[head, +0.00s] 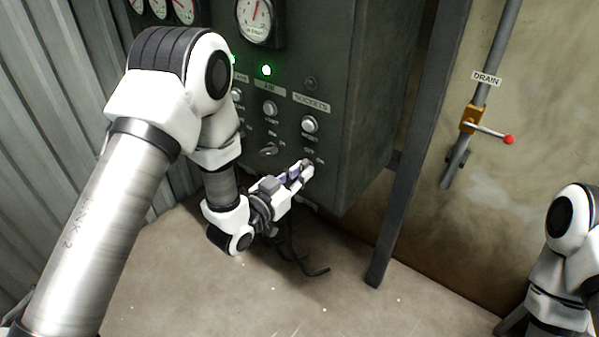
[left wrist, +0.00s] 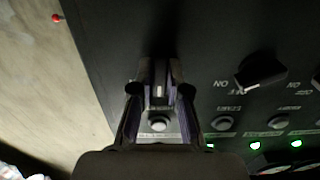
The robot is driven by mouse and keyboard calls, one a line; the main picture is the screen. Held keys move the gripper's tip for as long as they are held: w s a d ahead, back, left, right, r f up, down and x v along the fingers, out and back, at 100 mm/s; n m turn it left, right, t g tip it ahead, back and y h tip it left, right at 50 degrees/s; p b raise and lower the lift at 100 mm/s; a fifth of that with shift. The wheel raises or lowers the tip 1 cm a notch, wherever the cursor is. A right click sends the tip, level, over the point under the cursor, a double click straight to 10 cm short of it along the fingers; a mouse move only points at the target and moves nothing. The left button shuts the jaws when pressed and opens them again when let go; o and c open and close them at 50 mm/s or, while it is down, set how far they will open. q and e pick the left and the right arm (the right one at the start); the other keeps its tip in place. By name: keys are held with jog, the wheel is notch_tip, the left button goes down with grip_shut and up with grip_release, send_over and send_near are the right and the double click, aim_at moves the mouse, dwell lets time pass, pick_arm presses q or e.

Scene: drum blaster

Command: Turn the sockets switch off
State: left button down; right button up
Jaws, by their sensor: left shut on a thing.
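The sockets switch is a dark rotary knob low on the grey control panel (head: 335,60), in the column under the SOCKETS label (head: 311,102). In the left wrist view the knob (left wrist: 159,90) with a pale mark shows between my fingers. My left gripper (head: 303,170) is shut on this knob, and it also fills the middle of the left wrist view (left wrist: 160,78). In the head view the fingers hide most of the knob. The lamp (head: 311,83) above the SOCKETS label looks dark. My right gripper is out of view.
A neighbouring rotary switch (head: 268,149) and a round button (head: 309,124) are close to my left gripper. A green lamp (head: 266,70) glows on the panel. A dark post (head: 410,150) and the red-tipped drain valve (head: 470,120) stand to the right. Cables hang below the gripper.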

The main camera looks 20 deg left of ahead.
pick_arm(q)
jog(key=shift+w+r, duration=0.1)
jog(key=shift+r, duration=0.05)
dwell(0.4)
jog(key=c, duration=1.2)
grip_release()
jog(key=shift+o, duration=0.2)
jog(key=v, duration=1.2)
